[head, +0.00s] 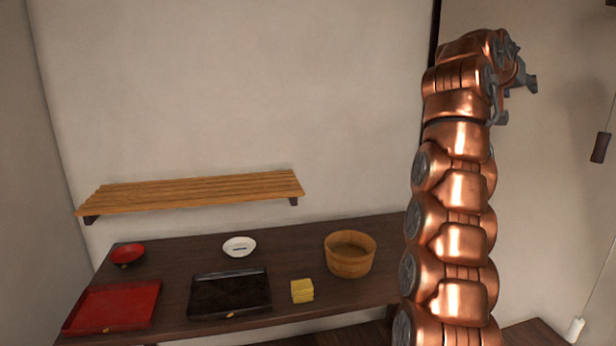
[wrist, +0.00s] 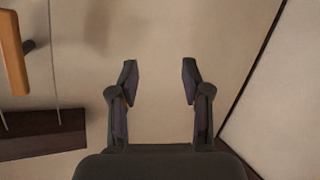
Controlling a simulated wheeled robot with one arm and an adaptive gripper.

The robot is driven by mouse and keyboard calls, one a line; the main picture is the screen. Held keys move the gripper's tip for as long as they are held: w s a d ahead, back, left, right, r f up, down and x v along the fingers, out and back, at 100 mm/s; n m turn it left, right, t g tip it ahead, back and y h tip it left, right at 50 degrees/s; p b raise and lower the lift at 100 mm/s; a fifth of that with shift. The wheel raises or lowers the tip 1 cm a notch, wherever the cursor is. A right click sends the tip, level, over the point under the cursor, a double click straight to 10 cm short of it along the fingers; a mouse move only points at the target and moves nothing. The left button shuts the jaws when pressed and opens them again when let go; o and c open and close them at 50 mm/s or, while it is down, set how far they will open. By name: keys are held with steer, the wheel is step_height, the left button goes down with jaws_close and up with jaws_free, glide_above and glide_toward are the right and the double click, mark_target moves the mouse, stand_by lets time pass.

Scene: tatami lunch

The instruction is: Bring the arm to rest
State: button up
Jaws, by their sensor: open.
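My copper arm stands upright at the right of the head view, in front of the wall and the right end of the table. My gripper (head: 516,98) is at its top, high above the table, turned to the right. In the wrist view my gripper (wrist: 159,82) shows two dark fingers spread apart with nothing between them. Only bare wall shows beyond the fingertips.
The dark table (head: 180,256) holds a red tray (head: 112,306), a red bowl (head: 128,255), a white dish (head: 239,246), a black tray (head: 230,294), a yellow block (head: 302,291) and a wooden tub (head: 349,262). An empty slatted shelf (head: 195,191) is on the wall.

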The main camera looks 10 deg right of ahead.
steer(key=w+a+f+n+t+y, duration=0.1)
steer(key=w+a+f+n+y, duration=0.3)
steer(key=a, duration=0.3)
steer(key=s+a+f+n+g+y, duration=0.1)
steer(key=s+a+f+n+y, duration=0.15)
steer(key=a+f, duration=0.6)
steer(key=s+a+f+n+g+y, duration=0.15)
steer(key=s+a+f, duration=0.25)
steer(key=a+f, duration=0.4)
steer(key=s+a+f+g+y, duration=0.1)
steer(key=s+a+f, duration=0.5)
steer(key=s, duration=0.6)
steer(key=s+a+f+n+g+y+p, duration=0.1)
steer(key=s+a+f+g+y, duration=0.1)
steer(key=s+a+f, duration=0.4)
steer(key=s+a+f+g+y, duration=0.2)
steer(key=s+a+f, duration=0.4)
steer(key=s+f, duration=0.6)
steer(key=s+g, duration=0.1)
steer(key=s, duration=0.7)
steer(key=shift+s+n+g, duration=0.2)
steer(key=shift+n+g, duration=0.1)
steer(key=shift+g, duration=0.05)
steer(key=shift+c, duration=0.6)
